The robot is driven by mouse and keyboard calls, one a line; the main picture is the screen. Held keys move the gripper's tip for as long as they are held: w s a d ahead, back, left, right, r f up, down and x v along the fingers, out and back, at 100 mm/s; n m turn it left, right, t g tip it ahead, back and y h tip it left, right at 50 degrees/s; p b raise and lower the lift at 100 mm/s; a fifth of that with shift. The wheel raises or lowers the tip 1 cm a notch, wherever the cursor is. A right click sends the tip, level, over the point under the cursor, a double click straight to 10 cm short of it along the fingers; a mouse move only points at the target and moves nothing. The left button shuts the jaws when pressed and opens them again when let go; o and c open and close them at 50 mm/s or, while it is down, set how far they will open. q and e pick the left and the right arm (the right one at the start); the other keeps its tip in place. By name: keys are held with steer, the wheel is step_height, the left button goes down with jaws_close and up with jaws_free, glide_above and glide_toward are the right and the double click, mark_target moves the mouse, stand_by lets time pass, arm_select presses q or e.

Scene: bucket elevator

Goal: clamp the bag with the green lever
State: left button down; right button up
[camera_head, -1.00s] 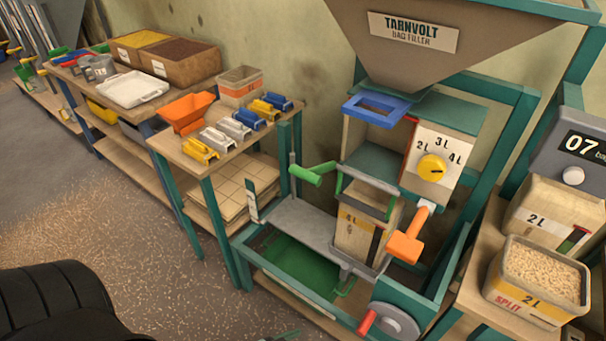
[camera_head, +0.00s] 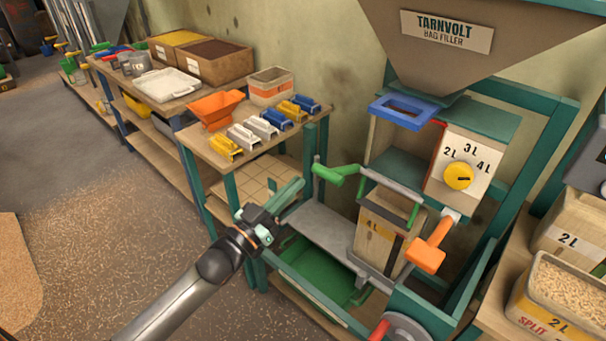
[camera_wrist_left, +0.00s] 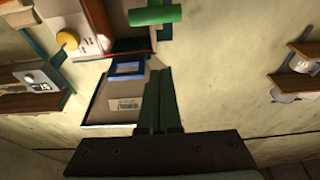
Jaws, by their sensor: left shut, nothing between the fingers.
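The green lever (camera_head: 340,173) sticks out to the left from the bag filler, above the grey shelf. It also shows at the top of the left wrist view (camera_wrist_left: 155,15). A tan bag (camera_head: 380,238) marked 4 L stands upright in the filler, below the grey and green clamp bar (camera_head: 392,182). My left gripper (camera_head: 298,184) is shut and empty, a short way left of the lever and apart from it. Its closed fingers (camera_wrist_left: 159,100) point toward the lever in the left wrist view. My right gripper is not in view.
An orange lever (camera_head: 430,248) hangs at the filler's right, below the yellow dial (camera_head: 459,177). A side table (camera_head: 228,169) with several coloured clips and an orange scoop (camera_head: 214,108) stands behind my left gripper. A grain-filled container (camera_head: 553,298) is at lower right.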

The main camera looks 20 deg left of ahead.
arm_select(q)
step_height(320, 180, up, 3)
glide_above(321, 173)
steer(key=s, duration=0.1)
steer(key=f, duration=0.3)
steer(key=shift+s+d+p, duration=0.2)
steer(key=shift+d+p, duration=0.15)
steer(key=shift+s+f, duration=0.1)
steer(key=shift+f, duration=0.7)
steer(key=shift+a, duration=0.1)
steer(key=shift+f, duration=0.1)
